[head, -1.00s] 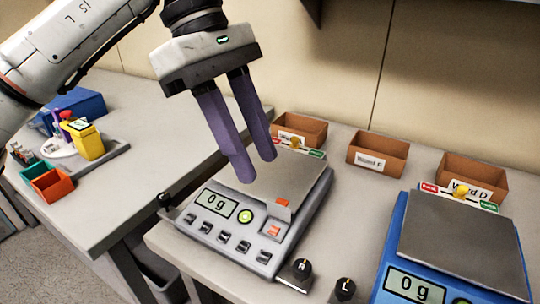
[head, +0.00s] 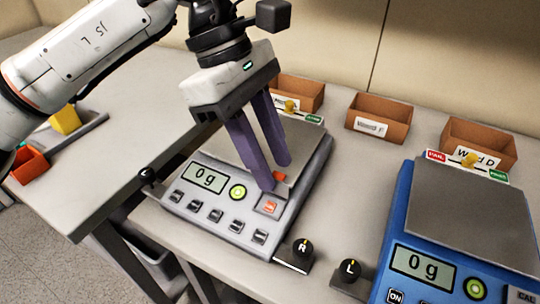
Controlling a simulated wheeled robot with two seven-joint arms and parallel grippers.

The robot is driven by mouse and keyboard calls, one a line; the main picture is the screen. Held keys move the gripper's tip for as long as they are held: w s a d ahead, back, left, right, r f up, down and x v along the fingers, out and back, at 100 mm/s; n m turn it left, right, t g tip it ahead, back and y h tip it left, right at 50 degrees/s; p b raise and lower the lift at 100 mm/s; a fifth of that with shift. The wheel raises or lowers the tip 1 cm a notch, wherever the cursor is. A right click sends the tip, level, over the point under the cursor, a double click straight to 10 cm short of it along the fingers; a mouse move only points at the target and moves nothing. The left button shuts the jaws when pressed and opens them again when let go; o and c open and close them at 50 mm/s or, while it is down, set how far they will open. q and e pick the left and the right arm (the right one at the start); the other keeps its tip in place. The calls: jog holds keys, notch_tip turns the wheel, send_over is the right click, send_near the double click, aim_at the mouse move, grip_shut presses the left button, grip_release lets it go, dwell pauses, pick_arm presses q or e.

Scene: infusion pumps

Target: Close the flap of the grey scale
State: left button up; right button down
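The grey scale (head: 318,160) stands on the table with its display reading 0 g. Its small grey flap (head: 284,189) stands raised at the panel's right end, behind an orange-red button (head: 269,206) that lies uncovered. My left gripper (head: 276,175) points down over the scale. Its two purple fingers are apart with nothing between them. The nearer fingertip is right beside the flap and hides part of it; I cannot tell whether they touch. My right gripper is out of view.
A blue scale (head: 400,215) stands at the right. Black knobs marked R (head: 302,250) and L (head: 350,270) stand in front. Brown bins (head: 378,118) line the back. A side table (head: 95,180) with an orange bin (head: 28,166) is at the left.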

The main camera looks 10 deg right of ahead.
pick_arm(q)
grip_shut()
jog(key=shift+b, duration=0.6)
jog(key=shift+s+a+t+h, duration=0.1)
jog(key=shift+t+h, duration=0.2)
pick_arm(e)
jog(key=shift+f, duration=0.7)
pick_arm(q)
jog(key=shift+b, duration=0.45)
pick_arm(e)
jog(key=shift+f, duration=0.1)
